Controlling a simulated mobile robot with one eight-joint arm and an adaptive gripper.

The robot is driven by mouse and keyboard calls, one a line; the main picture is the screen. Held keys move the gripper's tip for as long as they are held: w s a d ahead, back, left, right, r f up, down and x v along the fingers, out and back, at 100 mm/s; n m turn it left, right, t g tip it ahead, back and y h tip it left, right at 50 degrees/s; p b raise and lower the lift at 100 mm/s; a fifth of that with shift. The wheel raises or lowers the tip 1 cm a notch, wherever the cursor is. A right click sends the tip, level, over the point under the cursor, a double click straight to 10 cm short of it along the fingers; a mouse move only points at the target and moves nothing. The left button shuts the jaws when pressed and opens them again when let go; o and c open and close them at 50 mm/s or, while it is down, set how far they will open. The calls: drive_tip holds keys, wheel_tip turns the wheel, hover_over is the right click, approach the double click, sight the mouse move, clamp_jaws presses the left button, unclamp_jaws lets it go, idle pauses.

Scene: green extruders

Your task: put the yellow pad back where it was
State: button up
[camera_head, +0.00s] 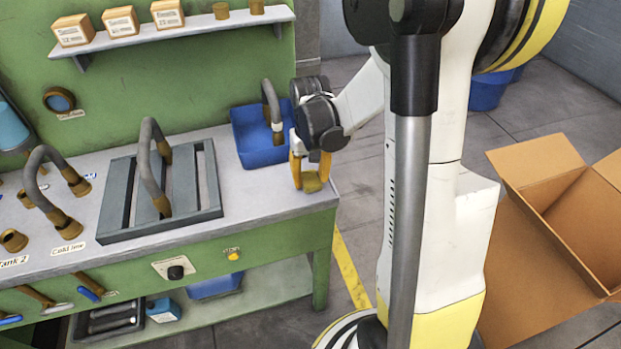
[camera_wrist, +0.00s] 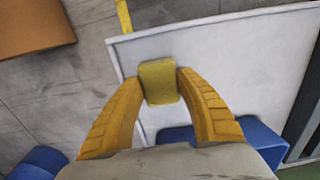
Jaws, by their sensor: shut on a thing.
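The yellow pad (camera_wrist: 158,82) is a small, rounded yellow block. My gripper (camera_wrist: 160,85) is shut on it, with one orange finger on each side in the wrist view. In the head view my gripper (camera_head: 309,172) points down over the right end of the grey bench top (camera_head: 262,192), and the pad (camera_head: 312,183) shows between its fingertips. I cannot tell whether the pad touches the bench top or hangs just above it.
A blue bin (camera_head: 252,140) with a grey hose end (camera_head: 270,100) stands close behind my gripper. A dark slotted tray (camera_head: 196,190) with a hose lies to the left. The bench's right edge is close by. An open cardboard box (camera_head: 560,240) stands on the floor at right.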

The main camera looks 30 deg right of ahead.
sight(310, 178)
drive_tip(key=o, duration=1.2)
drive_tip(key=shift+f, duration=0.15)
wheel_tip(310, 178, up, 12)
drive_tip(key=p, duration=0.4)
drive_tip(key=s+a+r+n+t, duration=0.1)
drive_tip(key=s+a+r+t, duration=0.1)
drive_tip(key=s+a, duration=0.1)
drive_tip(key=s+a+r+n+t, duration=0.1)
drive_tip(key=s+a+r+t, duration=0.1)
drive_tip(key=a, duration=0.4)
drive_tip(key=s+a+r+n+t, duration=0.1)
drive_tip(key=s+a+r+t, duration=0.2)
drive_tip(key=s+a, duration=0.1)
drive_tip(key=shift+s+a+r, duration=0.15)
drive_tip(key=shift+s+r, duration=0.05)
drive_tip(key=shift+s, duration=0.25)
drive_tip(key=shift+s+a+r, duration=0.1)
drive_tip(key=shift+s+r, duration=0.1)
drive_tip(key=shift+s, duration=0.2)
wheel_tip(310, 178, down, 3)
drive_tip(key=shift+r+b, duration=0.1)
drive_tip(key=shift+b, duration=1.15)
